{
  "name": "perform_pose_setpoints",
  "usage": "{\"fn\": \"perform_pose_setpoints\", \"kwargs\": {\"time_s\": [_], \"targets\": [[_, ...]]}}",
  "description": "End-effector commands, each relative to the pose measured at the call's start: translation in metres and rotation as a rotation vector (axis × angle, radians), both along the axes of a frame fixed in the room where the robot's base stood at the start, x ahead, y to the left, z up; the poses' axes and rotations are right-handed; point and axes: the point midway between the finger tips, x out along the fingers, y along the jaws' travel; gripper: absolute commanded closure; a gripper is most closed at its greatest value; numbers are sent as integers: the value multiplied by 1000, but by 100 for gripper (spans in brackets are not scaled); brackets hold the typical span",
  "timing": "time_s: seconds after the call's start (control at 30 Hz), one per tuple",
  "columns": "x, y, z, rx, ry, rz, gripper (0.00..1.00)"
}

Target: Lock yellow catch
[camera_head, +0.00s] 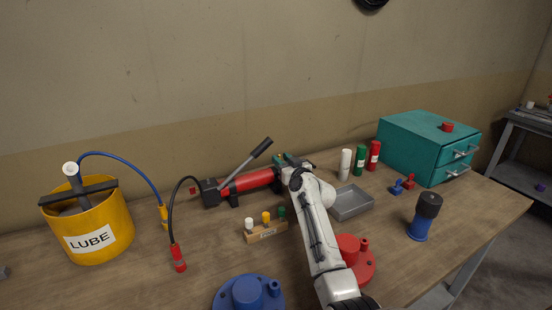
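I cannot make out a clear yellow catch. Yellow parts in view are the yellow fitting (164,216) at the end of a blue hose, the yellow-topped peg (266,218) in a small wooden block, and the yellow LUBE bucket (112,219) with a dark bar across its top. My white arm reaches from the bottom edge to the right end of the red hand pump (248,181). My gripper (288,161) seems to be there, mostly hidden by my own wrist. Whether it is open or holds anything does not show.
A grey tray (351,203) lies right of my wrist. A blue flanged part (247,294) and a red one (358,262) stand at the front. A teal drawer cabinet (425,147) and a blue-black cylinder (424,216) are at the right. Bare table lies left of the front.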

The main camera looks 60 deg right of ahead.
Motion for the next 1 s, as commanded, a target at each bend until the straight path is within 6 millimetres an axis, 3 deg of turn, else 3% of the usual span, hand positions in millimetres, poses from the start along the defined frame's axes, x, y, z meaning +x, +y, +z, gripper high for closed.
{"fn": "perform_pose_setpoints", "kwargs": {"time_s": [0.3,0.7,1.0], "targets": [[32,-20,-2,0,0,0,66],[37,-22,0,0,0,0,66],[37,-22,0,-1,1,0,94]]}}
